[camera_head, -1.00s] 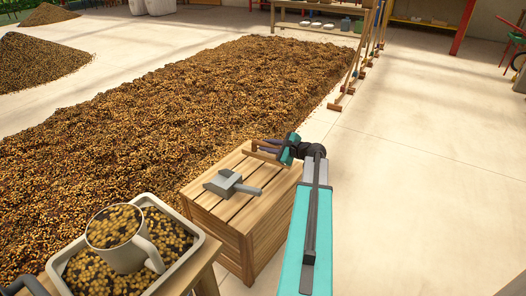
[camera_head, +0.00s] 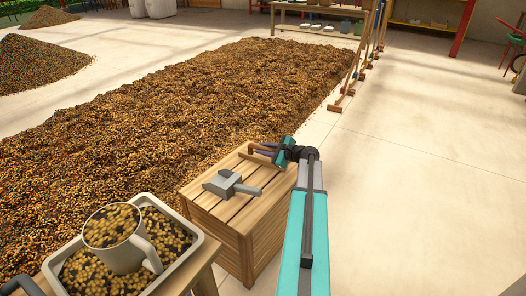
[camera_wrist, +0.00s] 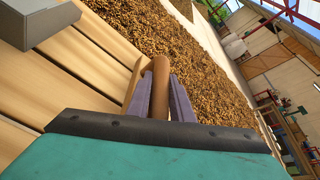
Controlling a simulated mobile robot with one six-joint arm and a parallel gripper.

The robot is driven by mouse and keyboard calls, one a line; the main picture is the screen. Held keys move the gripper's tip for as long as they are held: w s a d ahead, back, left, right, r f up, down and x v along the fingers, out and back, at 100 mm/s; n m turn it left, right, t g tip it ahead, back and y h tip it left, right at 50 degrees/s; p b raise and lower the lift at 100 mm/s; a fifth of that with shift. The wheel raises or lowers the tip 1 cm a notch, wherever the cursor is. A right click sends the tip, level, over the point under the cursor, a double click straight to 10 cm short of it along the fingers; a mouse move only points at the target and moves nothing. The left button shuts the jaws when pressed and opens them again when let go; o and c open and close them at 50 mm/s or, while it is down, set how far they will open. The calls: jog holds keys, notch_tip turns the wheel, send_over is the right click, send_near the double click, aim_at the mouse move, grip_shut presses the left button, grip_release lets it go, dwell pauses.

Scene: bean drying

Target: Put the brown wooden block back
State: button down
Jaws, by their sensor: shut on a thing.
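The brown wooden block (camera_wrist: 160,88) is a long brown piece between the two purple-grey fingers of my gripper (camera_wrist: 160,97) in the wrist view. My gripper (camera_head: 264,150) is shut on it at the back right corner of the slatted wooden crate (camera_head: 215,208). In the head view the block is too small and covered to make out clearly. I cannot tell whether it touches the crate top.
A grey scoop (camera_head: 226,185) lies on the crate top. A tray (camera_head: 198,245) of beans with a bean-filled mug (camera_head: 130,254) stands at the lower left. A wide bed of beans (camera_head: 180,110) lies behind the crate.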

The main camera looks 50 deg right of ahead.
jog(key=shift+f, duration=0.15)
jog(key=c, duration=1.6)
grip_release()
jog(key=shift+o, duration=0.2)
jog(key=shift+f+b, duration=0.15)
jog(key=shift+b, duration=0.3)
jog(key=p+v, duration=0.4)
jog(key=v, duration=1)
jog(key=shift+d, duration=0.15)
